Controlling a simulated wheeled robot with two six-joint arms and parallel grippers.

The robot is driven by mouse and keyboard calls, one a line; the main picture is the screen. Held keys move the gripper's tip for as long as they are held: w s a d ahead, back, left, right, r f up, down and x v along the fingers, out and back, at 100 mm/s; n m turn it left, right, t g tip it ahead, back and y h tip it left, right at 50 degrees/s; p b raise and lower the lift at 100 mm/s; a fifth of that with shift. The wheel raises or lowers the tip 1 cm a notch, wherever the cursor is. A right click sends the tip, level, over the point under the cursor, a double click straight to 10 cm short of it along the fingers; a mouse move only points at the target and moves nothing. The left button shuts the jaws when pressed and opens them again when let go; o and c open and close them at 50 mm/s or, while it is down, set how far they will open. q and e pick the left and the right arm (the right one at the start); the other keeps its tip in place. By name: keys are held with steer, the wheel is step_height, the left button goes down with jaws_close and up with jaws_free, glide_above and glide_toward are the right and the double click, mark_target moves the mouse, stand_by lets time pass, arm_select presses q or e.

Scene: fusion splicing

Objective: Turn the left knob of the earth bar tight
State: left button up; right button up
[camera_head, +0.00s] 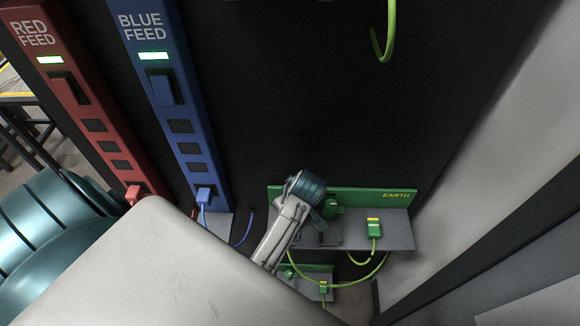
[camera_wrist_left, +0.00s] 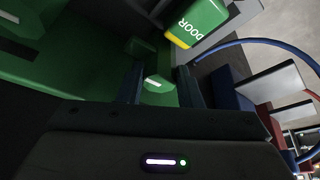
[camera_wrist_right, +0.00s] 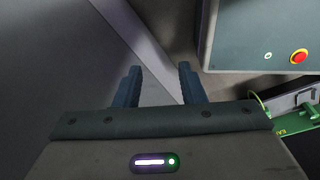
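The green earth bar (camera_head: 396,197), marked EARTH, runs along the wall above a grey shelf. My left gripper (camera_head: 322,218) is at its left part, and my arm hides much of that end. In the left wrist view a green knob (camera_wrist_left: 158,90) with a white mark sits between the fingers of my left gripper (camera_wrist_left: 160,88). The fingers stand wide apart, one on each side of the knob; contact is not clear. Another green block (camera_wrist_left: 139,47) is beyond. My right gripper (camera_wrist_right: 158,85) is open and empty, away from the bar.
A green plug (camera_head: 375,229) with a yellow band and yellow-green wire stands on the shelf. A lower green bar (camera_head: 318,268) is beneath. Blue (camera_head: 167,90) and red (camera_head: 77,95) feed columns stand left. A panel with a red button (camera_wrist_right: 299,56) shows in the right wrist view.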

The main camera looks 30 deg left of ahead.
steer(key=shift+w+a, duration=0.1)
steer(key=shift+a, duration=0.05)
arm_select(q)
steer(key=shift+a+m+t, duration=0.1)
steer(key=shift+m+t, duration=0.2)
steer(key=shift+m, duration=0.2)
steer(key=shift+s+m, duration=0.15)
steer(key=shift+m, duration=0.55)
steer(key=m+t+h, duration=0.1)
steer(key=m, duration=0.1)
steer(key=shift+s+a+m, duration=0.1)
steer(key=shift+a+m, duration=0.05)
steer(key=shift+m, duration=0.25)
steer(key=m, duration=0.1)
steer(key=m+h, duration=0.1)
steer(key=m, duration=0.1)
steer(key=m+t, duration=0.1)
steer(key=shift+s+a+h, duration=0.1)
steer(key=shift+a+h, duration=0.15)
steer(key=shift+h, duration=0.05)
steer(key=m, duration=0.2)
steer(key=m+h, duration=0.1)
steer(key=m, duration=0.1)
steer(key=shift+a+h, duration=0.2)
steer(key=shift+h, duration=0.1)
steer(key=shift+m+h, duration=0.3)
steer(key=shift+m, duration=0.5)
arm_select(e)
steer(key=shift+a, duration=0.3)
